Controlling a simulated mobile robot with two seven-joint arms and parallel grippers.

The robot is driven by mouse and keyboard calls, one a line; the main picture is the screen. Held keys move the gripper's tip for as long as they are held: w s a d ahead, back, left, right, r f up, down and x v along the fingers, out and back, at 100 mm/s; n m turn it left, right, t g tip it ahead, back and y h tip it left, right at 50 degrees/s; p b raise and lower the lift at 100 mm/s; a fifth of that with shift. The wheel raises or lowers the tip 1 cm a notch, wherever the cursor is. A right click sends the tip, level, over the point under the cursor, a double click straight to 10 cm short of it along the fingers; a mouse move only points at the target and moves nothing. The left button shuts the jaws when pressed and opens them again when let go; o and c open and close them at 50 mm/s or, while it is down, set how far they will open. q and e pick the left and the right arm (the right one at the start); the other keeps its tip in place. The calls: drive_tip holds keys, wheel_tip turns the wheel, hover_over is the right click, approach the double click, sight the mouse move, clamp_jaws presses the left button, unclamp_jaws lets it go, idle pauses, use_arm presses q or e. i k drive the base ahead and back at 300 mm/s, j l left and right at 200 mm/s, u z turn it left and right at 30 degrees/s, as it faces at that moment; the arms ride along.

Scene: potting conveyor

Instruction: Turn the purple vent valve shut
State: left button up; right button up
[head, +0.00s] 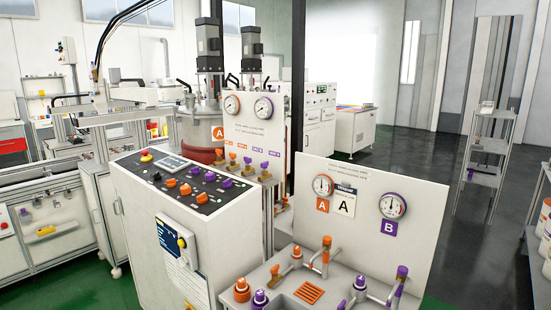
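Several purple parts are in the head view, and I cannot tell which one is the vent valve. On the front bench, a purple-topped pipe fitting (402,272) stands at the right below the purple B plate (389,227). A purple knob (360,283) is just left of it, and another purple knob (260,298) is near the bottom edge. On the rear panel (255,125), small purple valves (264,167) sit beside orange ones. Their labels and handle positions are too small to read. Neither of my grippers is in view.
A white control console (150,215) with orange and purple knobs stands left of the front bench. An upright gauge panel (350,225) backs the bench, with orange fittings (327,243) before it. A shelf rack (488,150) stands at the right; dark floor (420,170) is open behind.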

sight(264, 165)
drive_tip(key=i+l, duration=0.2)
drive_tip(key=i+j, duration=0.1)
drive_tip(key=j, duration=0.25)
drive_tip(key=i+j, duration=0.15)
drive_tip(key=j, duration=0.2)
drive_tip(key=i+j, duration=0.1)
drive_tip(key=j, duration=0.25)
drive_tip(key=i+j, duration=0.1)
drive_tip(key=j, duration=0.25)
drive_tip(key=u, duration=0.05)
